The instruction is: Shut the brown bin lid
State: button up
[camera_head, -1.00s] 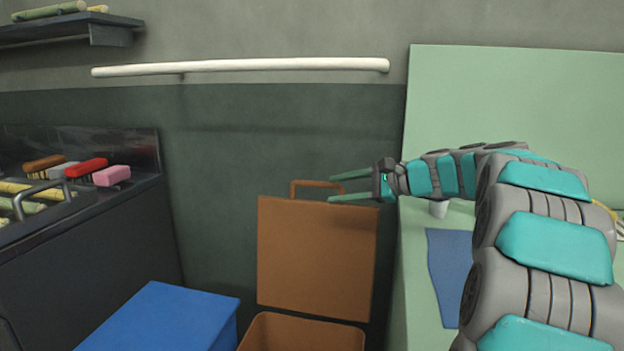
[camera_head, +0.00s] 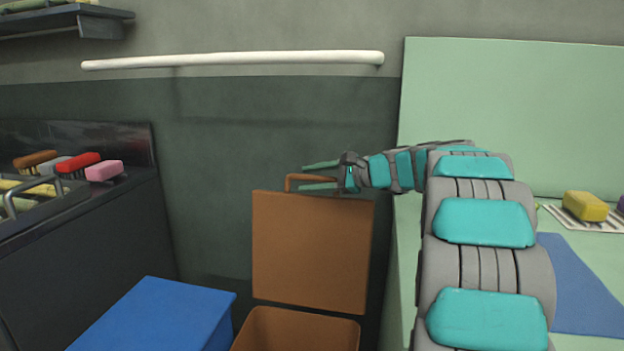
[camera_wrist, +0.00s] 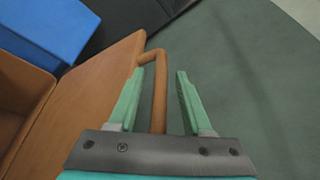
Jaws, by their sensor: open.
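The brown bin lid (camera_head: 311,250) stands upright and open behind the brown bin (camera_head: 296,333), near the dark wall. A brown loop handle (camera_head: 291,182) is on the lid's top edge. My gripper (camera_head: 303,176) is open at the top of the lid, coming from the right. In the wrist view the lid (camera_wrist: 85,105) lies to the left, and its handle (camera_wrist: 160,95) runs between the two green fingers of my gripper (camera_wrist: 155,85). A gap shows between the handle and the right finger. The left finger is close to the handle; I cannot tell whether it touches.
A blue bin (camera_head: 160,315) stands left of the brown bin. A green counter (camera_head: 395,290) is on the right, and a white rail (camera_head: 235,61) runs along the wall above.

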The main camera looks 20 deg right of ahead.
grip_shut()
dwell(1.4)
